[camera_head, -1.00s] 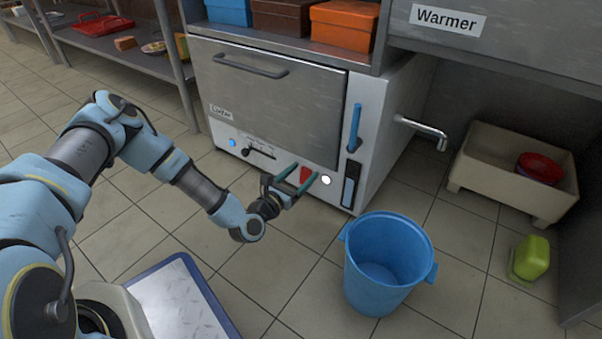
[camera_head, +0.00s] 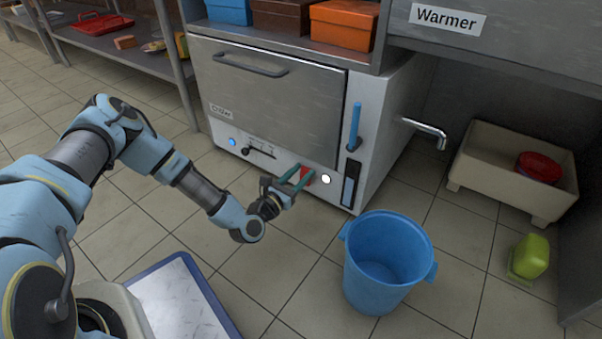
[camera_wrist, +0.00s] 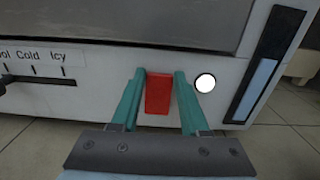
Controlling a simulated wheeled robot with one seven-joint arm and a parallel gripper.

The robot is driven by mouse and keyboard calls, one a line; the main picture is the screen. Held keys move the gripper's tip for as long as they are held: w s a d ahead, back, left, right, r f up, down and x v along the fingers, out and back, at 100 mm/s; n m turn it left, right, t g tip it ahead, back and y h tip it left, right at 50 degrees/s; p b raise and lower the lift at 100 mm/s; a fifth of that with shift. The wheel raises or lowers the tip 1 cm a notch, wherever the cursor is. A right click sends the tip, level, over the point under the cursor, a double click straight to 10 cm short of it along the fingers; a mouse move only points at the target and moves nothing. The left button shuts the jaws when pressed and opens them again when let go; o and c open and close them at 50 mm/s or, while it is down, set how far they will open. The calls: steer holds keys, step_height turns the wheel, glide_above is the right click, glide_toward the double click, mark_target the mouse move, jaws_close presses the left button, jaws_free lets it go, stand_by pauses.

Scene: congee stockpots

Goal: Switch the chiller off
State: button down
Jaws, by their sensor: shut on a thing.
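The chiller (camera_head: 265,100) is a white and steel box with a label on its door and a low front panel. A red switch (camera_wrist: 158,93) sits on that panel, between a slider marked Cool, Cold, Icy (camera_wrist: 38,80) and a round white light (camera_wrist: 205,83). My gripper (camera_wrist: 158,90) has its two green fingers on either side of the red switch, shut on it. In the head view, my gripper (camera_head: 303,174) is at the panel's lower right and partly covers the switch. A blue light (camera_head: 232,142) glows at the panel's left.
A blue bucket (camera_head: 385,265) stands on the floor right of my gripper. A tap (camera_head: 425,129) and a blue lever (camera_head: 355,125) are on the chiller's right part. A beige basin (camera_head: 510,180) is farther right.

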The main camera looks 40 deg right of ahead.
steer(key=shift+a+f+h, duration=0.3)
steer(key=shift+f+h, duration=0.15)
steer(key=shift+h, duration=0.65)
steer(key=shift+s+a+f+t+h+b, duration=0.15)
steer(key=shift+t+h+b, duration=0.15)
steer(key=shift+t+h, duration=0.35)
steer(key=shift+c, duration=2)
jaws_free()
